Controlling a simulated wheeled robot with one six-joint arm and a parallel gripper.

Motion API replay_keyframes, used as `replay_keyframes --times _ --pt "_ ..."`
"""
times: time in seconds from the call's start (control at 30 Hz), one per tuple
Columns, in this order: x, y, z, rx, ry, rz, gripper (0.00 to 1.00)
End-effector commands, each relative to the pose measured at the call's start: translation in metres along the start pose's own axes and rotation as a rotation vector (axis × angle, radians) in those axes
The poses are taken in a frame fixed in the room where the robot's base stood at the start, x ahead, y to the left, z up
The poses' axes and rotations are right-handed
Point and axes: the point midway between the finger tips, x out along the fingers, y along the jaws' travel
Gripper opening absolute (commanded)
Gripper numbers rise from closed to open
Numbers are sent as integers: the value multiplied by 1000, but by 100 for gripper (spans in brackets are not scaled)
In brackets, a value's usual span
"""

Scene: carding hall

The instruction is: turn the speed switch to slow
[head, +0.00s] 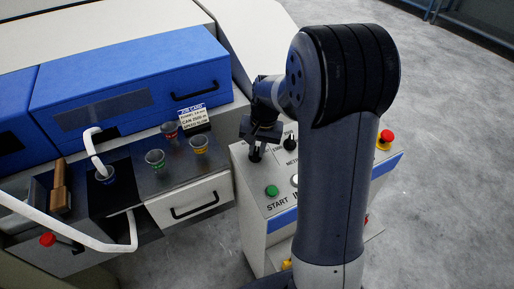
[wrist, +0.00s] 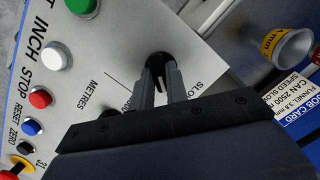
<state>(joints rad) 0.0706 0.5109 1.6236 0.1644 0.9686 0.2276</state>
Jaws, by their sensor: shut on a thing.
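The speed switch is a black knob (wrist: 158,59) on the pale top of the control panel (wrist: 195,55), with a partly hidden label starting "SLO" printed beside it in the wrist view. My gripper (wrist: 161,76) is shut on this knob, one finger on each side. In the head view my gripper (head: 257,146) reaches down to the panel's far left corner, and the knob (head: 255,157) shows just under the fingers. Which mark the knob points at cannot be told.
A green START button (head: 271,191) and a second black knob (head: 290,144) are close by on the panel. White INCH (wrist: 56,55) and red STOP (wrist: 40,98) buttons line the edge. A red emergency button (head: 386,136), a job card (head: 192,117) and several small funnels stand around.

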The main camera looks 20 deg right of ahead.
Motion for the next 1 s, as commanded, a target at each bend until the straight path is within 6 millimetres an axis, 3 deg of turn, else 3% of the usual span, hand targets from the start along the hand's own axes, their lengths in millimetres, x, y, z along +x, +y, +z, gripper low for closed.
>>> replay_keyframes --times 0.37,1.0 --pt "0 -1 0 -100 0 21 0" --pt "0 -3 0 -520 2 112 0"
